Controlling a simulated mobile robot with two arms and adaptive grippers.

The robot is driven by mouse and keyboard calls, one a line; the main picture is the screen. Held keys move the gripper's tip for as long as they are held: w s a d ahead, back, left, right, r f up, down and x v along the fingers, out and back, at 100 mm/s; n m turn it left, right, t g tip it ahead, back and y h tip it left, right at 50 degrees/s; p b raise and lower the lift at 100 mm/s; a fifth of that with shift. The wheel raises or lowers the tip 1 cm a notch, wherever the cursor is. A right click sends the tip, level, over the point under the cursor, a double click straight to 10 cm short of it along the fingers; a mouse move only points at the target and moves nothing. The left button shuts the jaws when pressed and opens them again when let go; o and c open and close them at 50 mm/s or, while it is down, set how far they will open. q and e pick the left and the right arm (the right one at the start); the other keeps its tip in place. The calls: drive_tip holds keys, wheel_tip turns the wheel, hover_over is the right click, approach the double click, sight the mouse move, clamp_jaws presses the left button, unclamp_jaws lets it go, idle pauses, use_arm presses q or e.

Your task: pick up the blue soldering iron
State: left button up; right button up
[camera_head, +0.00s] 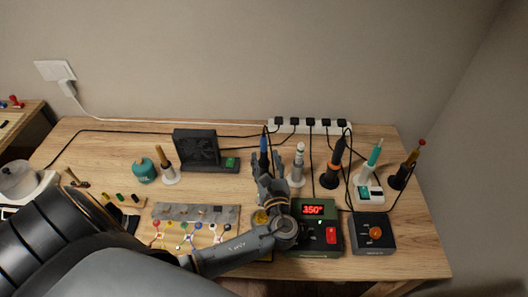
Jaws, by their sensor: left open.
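The blue soldering iron (264,142) stands upright near the back middle of the workbench. Its lower part and any stand under it are hidden behind my left gripper. My left gripper (267,160) reaches in from the lower left over the bench. Its fingers point toward the back and are open, with the iron showing between and just beyond the fingertips. I cannot tell whether a finger touches it. My right gripper is not in view.
A white-and-grey iron (298,163) stands close on the right, then an orange-black iron (333,165) and a teal iron (374,156). A black fan unit (197,147) is on the left. A soldering station (318,232) with a red display and a power strip (310,124) are nearby.

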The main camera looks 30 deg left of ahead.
sight(264, 155)
use_arm(q)
drive_tip(key=x, duration=0.3)
drive_tip(key=shift+w+a+f, duration=0.1)
drive_tip(key=shift+a, duration=0.1)
drive_tip(key=shift+d, duration=0.1)
drive_tip(key=shift+c, duration=0.7)
clamp_jaws()
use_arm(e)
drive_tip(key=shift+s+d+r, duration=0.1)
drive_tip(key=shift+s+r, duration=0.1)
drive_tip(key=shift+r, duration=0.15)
